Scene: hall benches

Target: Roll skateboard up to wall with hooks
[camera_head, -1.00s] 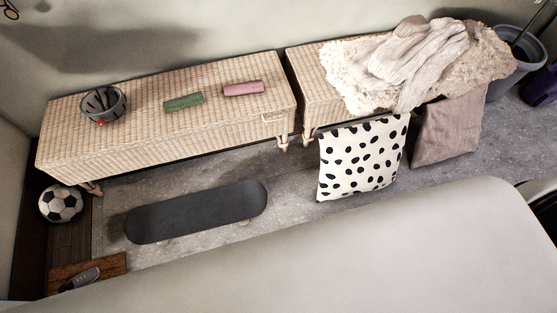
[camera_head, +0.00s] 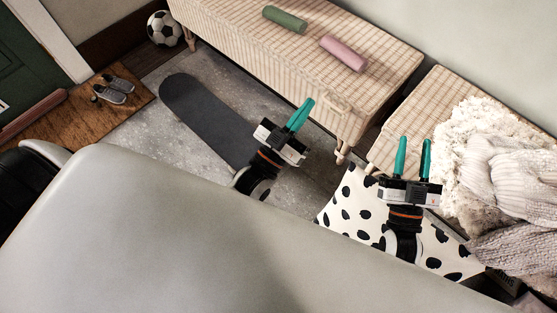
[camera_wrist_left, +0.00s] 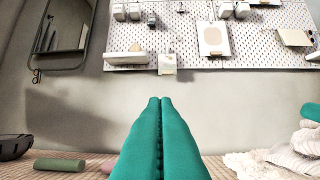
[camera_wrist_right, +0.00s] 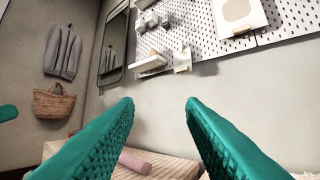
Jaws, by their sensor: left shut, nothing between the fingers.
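The dark skateboard (camera_head: 207,118) lies flat, deck up, on the grey floor in the head view, in front of the wicker bench. Its near end is hidden behind my left arm and my body. My left gripper (camera_head: 303,114) is shut and empty, above the floor just right of the skateboard and apart from it. My right gripper (camera_head: 413,158) is open and empty, above the spotted cushion. In the left wrist view, a white pegboard (camera_wrist_left: 190,40) with small shelves hangs on the wall. The right wrist view shows the wall with a jacket (camera_wrist_right: 62,52) and a basket (camera_wrist_right: 53,103) hanging on it.
A wicker bench (camera_head: 240,40) bears a green roll (camera_head: 285,19) and a pink roll (camera_head: 343,54). A second bench (camera_head: 408,110) holds knitted blankets (camera_head: 500,160). The spotted cushion (camera_head: 352,207) leans below it. A football (camera_head: 164,28) and a doormat (camera_head: 80,120) with shoes (camera_head: 113,90) are at left.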

